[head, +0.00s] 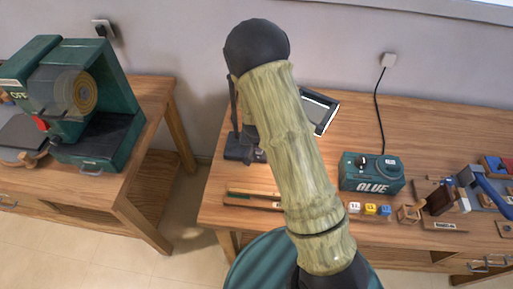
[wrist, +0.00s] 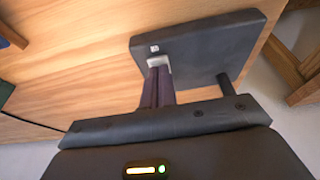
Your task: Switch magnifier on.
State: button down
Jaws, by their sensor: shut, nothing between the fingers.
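The magnifier stands at the left end of the wooden workbench. In the head view its dark base (head: 232,152) and a framed rectangular head (head: 320,112) show, while my arm covers much of the rest. In the wrist view the dark square base (wrist: 205,45) fills the upper middle, with a small white-marked square (wrist: 154,48) near its left edge and a short dark post (wrist: 224,82) at right. My gripper (wrist: 159,74) is shut and empty. Its fingers reach over the base's left edge, at a pale grey piece (wrist: 159,60) beside the marked square. I cannot tell whether they touch it.
A green box marked GLUE (head: 372,172), small lettered cubes (head: 370,209) and several tools lie to the right on the bench. Another bench with a green machine (head: 105,120) stands at left, across a gap. A wall socket (head: 389,61) is behind.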

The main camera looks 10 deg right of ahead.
jog(key=shift+w+r, duration=0.1)
jog(key=shift+w, duration=0.05)
jog(key=shift+w+d+r, duration=0.15)
jog(key=shift+w, duration=0.4)
jog(key=shift+p, duration=0.3)
jog(key=shift+s+r+p, duration=0.15)
jog(key=shift+r+p, duration=0.25)
jog(key=shift+r, duration=0.15)
jog(key=s+a+r+p, duration=0.1)
jog(key=s+r+p, duration=0.4)
jog(key=r, duration=0.2)
jog(key=shift+a+r+p, duration=0.15)
jog(key=shift+a+p, duration=0.1)
jog(key=shift+p, duration=0.1)
